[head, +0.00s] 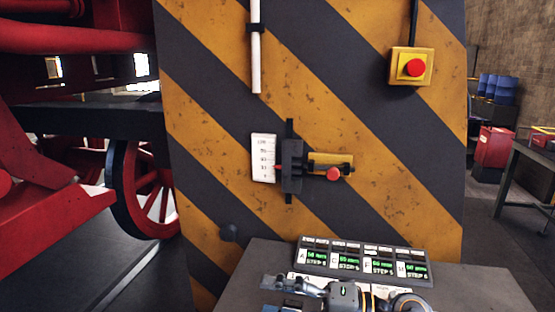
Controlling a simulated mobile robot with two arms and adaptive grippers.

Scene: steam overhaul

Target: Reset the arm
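My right gripper (279,294) is at the bottom of the head view, low over the grey table, pointing left. Its two fingers look apart, with nothing visible between them; its lower part is cut off by the picture edge. My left gripper is not in view. A lever with a red knob (333,174) sticks out to the right from a dark slotted bracket (291,165) on the striped panel. A white scale plate (263,158) is beside the bracket, and a red pointer is near its lower marks. My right gripper is well below the lever, apart from it.
A yellow-black striped panel (215,130) stands behind the grey table (470,285). A red button on a yellow box (411,67) is at upper right. A display strip with green readouts (365,258) lies on the table behind my gripper. A red wheel (150,195) is left.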

